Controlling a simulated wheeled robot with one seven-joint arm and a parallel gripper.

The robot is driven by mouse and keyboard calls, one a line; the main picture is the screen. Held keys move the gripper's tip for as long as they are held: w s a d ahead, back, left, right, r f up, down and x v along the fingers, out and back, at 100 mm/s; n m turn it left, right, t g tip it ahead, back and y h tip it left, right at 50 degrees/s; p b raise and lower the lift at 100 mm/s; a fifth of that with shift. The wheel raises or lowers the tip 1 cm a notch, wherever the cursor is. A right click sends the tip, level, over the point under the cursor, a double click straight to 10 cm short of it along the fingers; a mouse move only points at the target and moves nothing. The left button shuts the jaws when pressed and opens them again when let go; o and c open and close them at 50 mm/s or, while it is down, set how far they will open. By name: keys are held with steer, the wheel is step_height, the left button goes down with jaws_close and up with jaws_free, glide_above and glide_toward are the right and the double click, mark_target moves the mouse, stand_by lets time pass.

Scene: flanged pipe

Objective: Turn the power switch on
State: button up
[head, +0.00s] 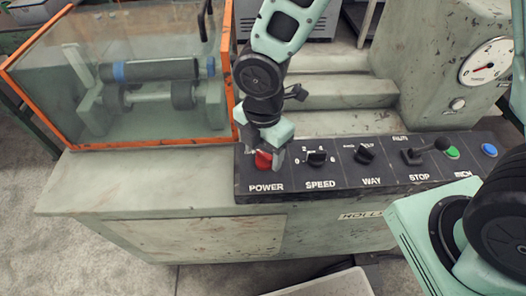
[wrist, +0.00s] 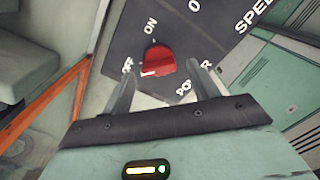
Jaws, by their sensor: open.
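The red power knob (head: 263,159) sits on the black control panel above the label POWER. In the wrist view the knob (wrist: 158,60) lies just beyond and between my fingertips, with ON printed above it and OFF to its left. A white mark on the knob is on its lower left, toward OFF. My gripper (head: 266,154) is over the knob from above, fingers apart on either side. In the wrist view the fingers of my gripper (wrist: 163,82) are open; whether they touch the knob I cannot tell.
To the right on the panel are the black SPEED knob (head: 317,158), the WAY knob (head: 365,153), a lever (head: 425,151), a green button (head: 452,153) and a blue button (head: 489,150). An orange-framed clear guard (head: 228,75) stands close left of my arm.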

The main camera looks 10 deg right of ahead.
steer(key=shift+f, duration=0.25)
steer(key=c, duration=1)
